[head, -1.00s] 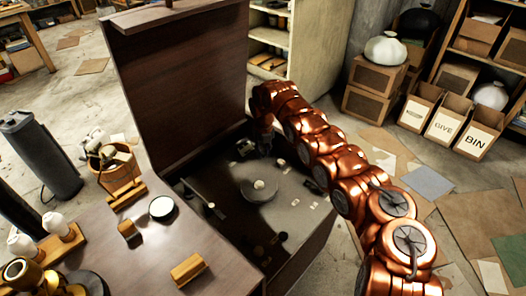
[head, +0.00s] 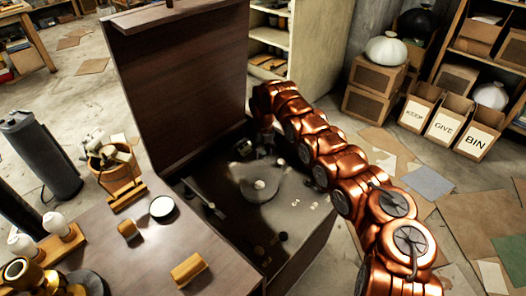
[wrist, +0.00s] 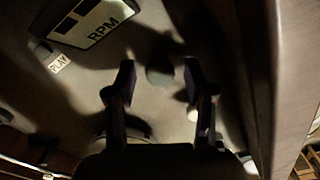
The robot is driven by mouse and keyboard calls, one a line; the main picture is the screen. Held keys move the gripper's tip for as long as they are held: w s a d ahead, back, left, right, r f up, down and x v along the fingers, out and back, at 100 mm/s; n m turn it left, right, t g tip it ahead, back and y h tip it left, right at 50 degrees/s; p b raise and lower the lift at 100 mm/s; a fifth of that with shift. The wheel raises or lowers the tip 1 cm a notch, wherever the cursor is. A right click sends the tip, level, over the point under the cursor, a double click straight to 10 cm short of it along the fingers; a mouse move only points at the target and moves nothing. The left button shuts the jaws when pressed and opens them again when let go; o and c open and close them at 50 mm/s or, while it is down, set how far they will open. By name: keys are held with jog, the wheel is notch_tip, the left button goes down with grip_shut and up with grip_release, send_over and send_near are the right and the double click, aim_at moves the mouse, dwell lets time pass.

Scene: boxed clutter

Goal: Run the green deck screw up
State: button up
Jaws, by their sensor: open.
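The turntable deck (head: 222,226) lies inside the dark wooden cabinet. In the wrist view, a round, dull grey-green knob-like head (wrist: 160,73) stands on the deck just beyond and between my fingertips; it may be the green deck screw, but the dim light leaves its colour unsure. My gripper (wrist: 158,66) is open, with a dark finger on either side and nothing held. In the head view my gripper (head: 264,150) is low at the back of the deck, behind the platter (head: 259,186), and the screw cannot be made out there.
An RPM panel (wrist: 95,22) and a PLAY label (wrist: 59,63) lie left of the fingers in the wrist view. A cabinet wall (wrist: 285,80) rises close on the right. The raised lid (head: 185,85) stands behind the deck. The tonearm (head: 203,198) lies left of the platter.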

aim_at(264, 152)
jog(key=shift+r, duration=0.1)
jog(key=shift+r, duration=3.65)
